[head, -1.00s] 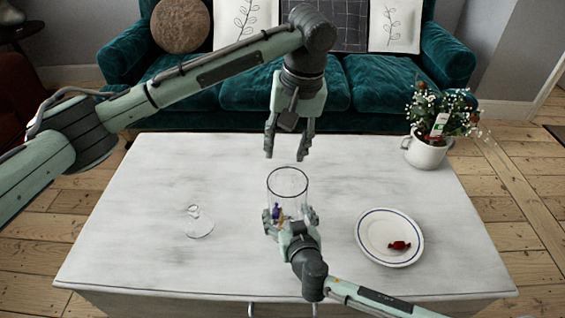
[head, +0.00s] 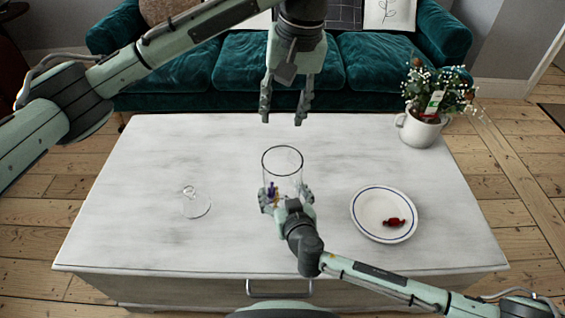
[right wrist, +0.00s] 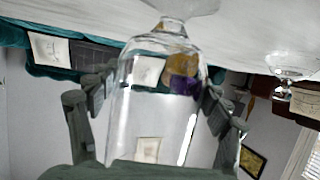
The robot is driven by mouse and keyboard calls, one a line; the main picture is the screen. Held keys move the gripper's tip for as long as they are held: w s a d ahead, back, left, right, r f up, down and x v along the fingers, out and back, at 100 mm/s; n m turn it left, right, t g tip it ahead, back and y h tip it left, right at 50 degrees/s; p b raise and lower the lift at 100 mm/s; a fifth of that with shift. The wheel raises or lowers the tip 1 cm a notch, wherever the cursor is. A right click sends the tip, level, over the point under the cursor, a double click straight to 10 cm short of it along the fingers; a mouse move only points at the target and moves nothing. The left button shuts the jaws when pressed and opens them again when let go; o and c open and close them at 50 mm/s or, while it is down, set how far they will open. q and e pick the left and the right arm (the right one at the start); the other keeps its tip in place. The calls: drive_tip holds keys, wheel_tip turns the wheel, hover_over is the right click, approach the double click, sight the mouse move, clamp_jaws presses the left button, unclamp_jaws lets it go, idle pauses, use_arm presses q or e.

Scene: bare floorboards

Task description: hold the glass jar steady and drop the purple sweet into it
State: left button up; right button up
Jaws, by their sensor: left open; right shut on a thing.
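The clear glass jar (head: 283,163) stands upright on the white table. My right gripper (head: 286,200) is shut on the jar, its fingers on either side of it low down. The purple sweet (head: 270,190) is inside the jar; the right wrist view, which is upside down, shows it in the jar (right wrist: 135,120) as a purple patch (right wrist: 184,85) beside a yellow-orange one (right wrist: 180,60). My left gripper (head: 282,119) is open and empty, fingers pointing down, above and beyond the jar, clear of its rim.
A white blue-rimmed plate (head: 368,205) with a red sweet (head: 394,222) is to the right. A glass lid (head: 197,206) lies to the left. A potted plant (head: 424,128) stands at the back right corner of the table (head: 130,235). A teal sofa (head: 220,75) is behind.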

drive_tip(key=o, duration=1.7)
approach(279, 157)
drive_tip(key=x, duration=0.5)
drive_tip(key=shift+f, duration=0.1)
wheel_tip(279, 157, down, 9)
drive_tip(key=shift+f, duration=0.2)
use_arm(q)
wheel_tip(279, 157, down, 10)
drive_tip(key=w+a, duration=0.1)
drive_tip(key=shift+a, duration=0.25)
use_arm(e)
drive_tip(key=shift+f, duration=0.25)
